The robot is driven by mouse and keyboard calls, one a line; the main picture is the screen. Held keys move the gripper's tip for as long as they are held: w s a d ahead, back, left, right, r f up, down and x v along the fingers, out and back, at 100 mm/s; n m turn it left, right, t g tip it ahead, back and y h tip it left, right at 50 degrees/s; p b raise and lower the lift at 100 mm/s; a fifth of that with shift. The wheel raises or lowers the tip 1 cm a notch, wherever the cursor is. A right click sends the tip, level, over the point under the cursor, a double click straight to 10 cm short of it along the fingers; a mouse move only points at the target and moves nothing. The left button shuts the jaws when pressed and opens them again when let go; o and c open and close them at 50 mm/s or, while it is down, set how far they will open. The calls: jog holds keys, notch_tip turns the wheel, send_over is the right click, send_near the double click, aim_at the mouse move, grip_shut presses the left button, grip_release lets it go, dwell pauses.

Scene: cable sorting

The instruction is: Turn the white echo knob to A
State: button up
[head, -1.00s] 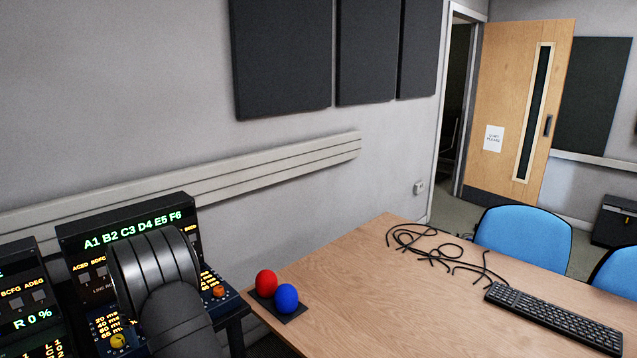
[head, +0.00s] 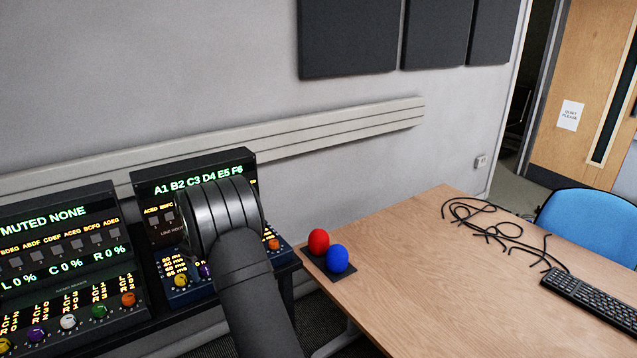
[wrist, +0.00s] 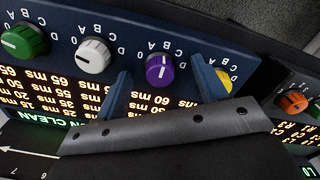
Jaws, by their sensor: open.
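The white echo knob (wrist: 93,56) sits on the blue panel (wrist: 140,22) with delay times in ms, seen upside down in the wrist view. It has a dark pointer mark and letters from A to D around it. My gripper (wrist: 163,86) is open, its two blue fingers apart over the panel. The purple knob (wrist: 159,70) shows between the fingers. The white knob is left of the left finger, apart from it. In the head view my arm hides the white echo knob and my fingertips.
A green knob (wrist: 24,41) and a yellow knob (wrist: 225,79), partly behind a finger, share the panel. Another console (head: 62,240) on the left has its own white knob (head: 67,322). Red (head: 318,240) and blue (head: 337,258) balls sit on the wooden table (head: 410,300), with cables and a keyboard.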

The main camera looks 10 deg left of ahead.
jog(key=shift+w+r, duration=0.1)
jog(key=shift+r, duration=0.15)
jog(key=shift+c, duration=1.1)
jog(key=w+d+r+m, duration=0.2)
jog(key=d+r+m, duration=0.1)
jog(key=r, duration=0.5)
jog(key=w+d+r+m, duration=0.2)
jog(key=w+r+m, duration=0.1)
jog(key=r, duration=0.6)
notch_tip(320, 180, down, 18)
jog(key=shift+r, duration=0.25)
jog(key=shift+c, duration=0.4)
jog(key=c, duration=0.9)
